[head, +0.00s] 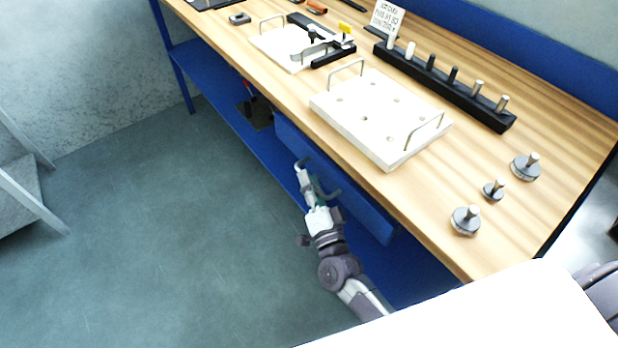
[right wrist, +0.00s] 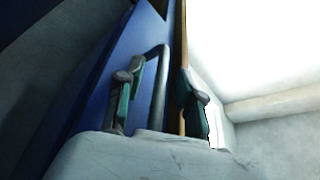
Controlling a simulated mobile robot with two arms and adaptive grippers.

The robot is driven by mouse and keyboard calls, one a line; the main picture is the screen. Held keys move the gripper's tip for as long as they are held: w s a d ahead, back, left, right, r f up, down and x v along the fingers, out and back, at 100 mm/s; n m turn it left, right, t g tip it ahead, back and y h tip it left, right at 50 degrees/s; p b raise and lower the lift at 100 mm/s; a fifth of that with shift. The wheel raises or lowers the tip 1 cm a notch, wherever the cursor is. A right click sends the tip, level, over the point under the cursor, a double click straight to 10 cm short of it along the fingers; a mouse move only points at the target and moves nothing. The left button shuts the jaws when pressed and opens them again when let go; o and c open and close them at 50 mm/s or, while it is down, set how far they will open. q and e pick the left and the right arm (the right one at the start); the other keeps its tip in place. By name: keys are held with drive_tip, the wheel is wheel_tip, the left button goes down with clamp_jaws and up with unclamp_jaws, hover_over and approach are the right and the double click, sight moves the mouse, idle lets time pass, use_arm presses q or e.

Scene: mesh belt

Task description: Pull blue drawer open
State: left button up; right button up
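The blue drawer (head: 362,213) sits under the wooden bench top, its front close below the front edge. A grey bar handle (right wrist: 159,88) stands out from the blue drawer front (right wrist: 97,83) in the right wrist view. My right gripper (head: 310,180) is at the drawer front in the head view. In the right wrist view, the fingers of my right gripper (right wrist: 163,72) are apart, one on each side of the handle, with gaps visible. The gripper partly hides the handle in the head view. My left gripper is not in view.
The bench top (head: 440,240) above carries a white board with handles (head: 350,108), a black peg rack (head: 450,88) and several round metal weights (head: 466,221). A blue lower shelf (head: 215,80) runs beneath. The floor (head: 180,220) before the bench is clear.

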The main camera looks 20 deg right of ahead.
drive_tip(key=shift+w+r, duration=0.1)
drive_tip(key=shift+w, duration=0.2)
clamp_jaws()
idle(0.4)
